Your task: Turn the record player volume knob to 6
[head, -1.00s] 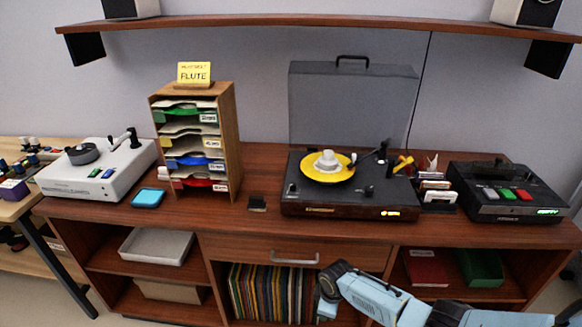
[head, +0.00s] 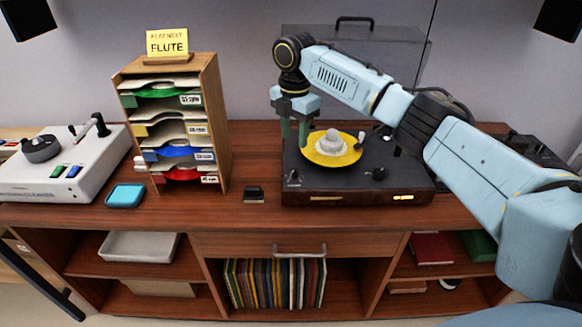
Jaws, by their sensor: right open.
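The record player (head: 345,187) stands on the wooden cabinet with its lid (head: 400,60) raised. A yellow record (head: 325,158) with a white piece on its middle lies on the platter. One dark knob (head: 379,173) is at the front right of the deck and a small knob (head: 293,176) at the front left; I cannot read any numbers. My right gripper (head: 294,130) points down over the left part of the deck, left of the record's middle. Its fingers are apart and empty. My right arm hides the deck's right rear and part of the lid. My left gripper is not in view.
A wooden sorter (head: 218,130) with colored records and a FLUTE sign (head: 167,43) stands to the left. A blue pad (head: 125,195), a white device (head: 62,170) and a small dark block (head: 253,194) share the top. The front strip is mostly clear.

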